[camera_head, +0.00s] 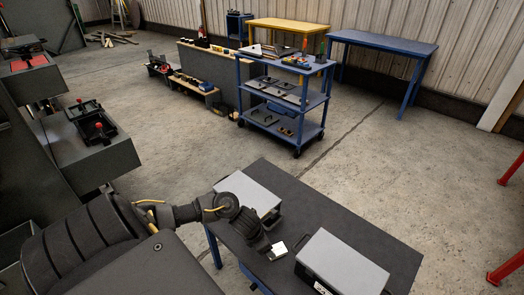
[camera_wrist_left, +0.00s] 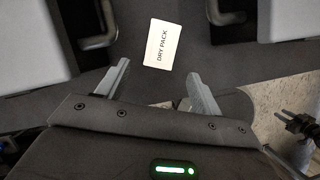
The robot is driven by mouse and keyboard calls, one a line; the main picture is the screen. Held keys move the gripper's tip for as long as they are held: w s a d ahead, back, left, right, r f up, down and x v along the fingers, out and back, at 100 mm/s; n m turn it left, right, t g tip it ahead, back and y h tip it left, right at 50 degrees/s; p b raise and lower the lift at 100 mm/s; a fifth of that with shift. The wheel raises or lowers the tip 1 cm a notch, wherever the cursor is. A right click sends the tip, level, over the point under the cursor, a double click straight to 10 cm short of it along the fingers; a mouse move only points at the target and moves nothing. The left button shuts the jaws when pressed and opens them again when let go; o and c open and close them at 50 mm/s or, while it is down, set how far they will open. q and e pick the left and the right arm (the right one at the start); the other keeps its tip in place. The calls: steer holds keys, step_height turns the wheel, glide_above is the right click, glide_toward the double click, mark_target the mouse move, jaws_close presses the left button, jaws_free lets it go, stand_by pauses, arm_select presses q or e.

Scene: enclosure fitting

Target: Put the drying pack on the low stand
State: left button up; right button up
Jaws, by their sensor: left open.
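The drying pack (camera_wrist_left: 161,44), a flat white packet marked DRY PACK, lies on the dark top of the blue-legged table (camera_head: 320,208). In the head view the pack (camera_head: 278,250) lies between two grey cases, right beside my left gripper (camera_head: 268,248). In the left wrist view my left gripper (camera_wrist_left: 157,80) is open and empty, with the pack just beyond its fingertips and apart from them. I cannot pick out the low stand with certainty. A dark jointed part (camera_wrist_left: 300,125) at the wrist view's right edge may be my right gripper; its jaws are unclear.
The grey cases, one behind (camera_head: 256,190) and one in front (camera_head: 342,262), have handles and flank the pack closely. A blue shelf cart (camera_head: 285,65), a blue table (camera_head: 385,40) and a yellow table (camera_head: 290,24) stand farther back. Concrete floor lies open between.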

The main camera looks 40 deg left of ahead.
arm_select(q)
steer(key=v, duration=0.5)
steer(key=shift+r, duration=0.2)
stand_by(0.3)
